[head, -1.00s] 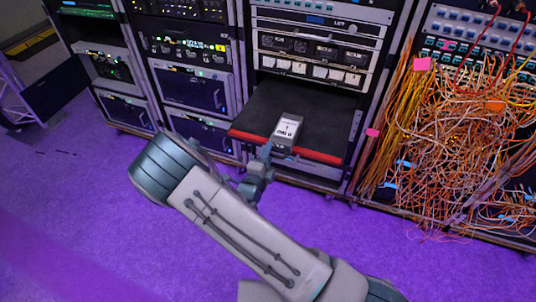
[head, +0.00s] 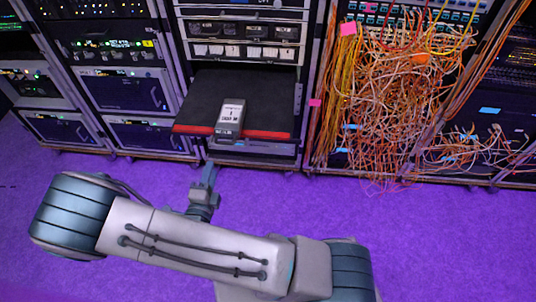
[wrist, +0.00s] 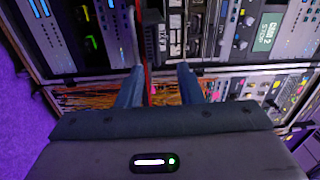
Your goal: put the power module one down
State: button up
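The power module one (head: 231,115) is a small grey-black box with a white label marked 1. It lies on the black pull-out shelf (head: 262,95), near and partly over the shelf's red front edge. My gripper (head: 208,172) is in front of the shelf, below and left of the module in the head view, apart from it. In the wrist view the two fingers of my gripper (wrist: 158,80) stand apart with nothing held between them. A dark block beyond the fingers in that view may be the module; I cannot tell for sure.
A rack unit with white latches (head: 240,50) sits above the shelf. Tangled orange and white cables (head: 400,100) hang from the rack at the right. More racks (head: 120,90) stand at the left. The purple floor (head: 430,240) in front is clear apart from my arm.

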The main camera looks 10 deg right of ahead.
jog(key=s+d+r+m+g+h, duration=0.2)
jog(key=s+d+r+m+g, duration=0.25)
jog(key=d+m+g, duration=0.7)
jog(key=s+d+r+m+g+h, duration=0.25)
jog(key=d+r+m+g, duration=0.45)
jog(key=m, duration=1)
jog(key=s+r+m+t+y, duration=0.1)
jog(key=s+r+m+y, duration=0.2)
jog(key=m, duration=0.7)
jog(key=s+r+m+t+y, duration=0.2)
jog(key=s+r+m+y, duration=0.2)
jog(key=m+y, duration=0.4)
jog(key=r+m, duration=0.1)
jog(key=m, duration=0.1)
jog(key=shift+d+r+m, duration=0.2)
jog(key=shift+r+m, duration=0.05)
jog(key=shift+m, duration=0.1)
jog(key=shift+a+r+m+t+y, duration=0.1)
jog(key=shift+r+m+t+y, duration=0.2)
jog(key=shift+m+t, duration=0.1)
grip_shut()
jog(key=shift+s, duration=0.1)
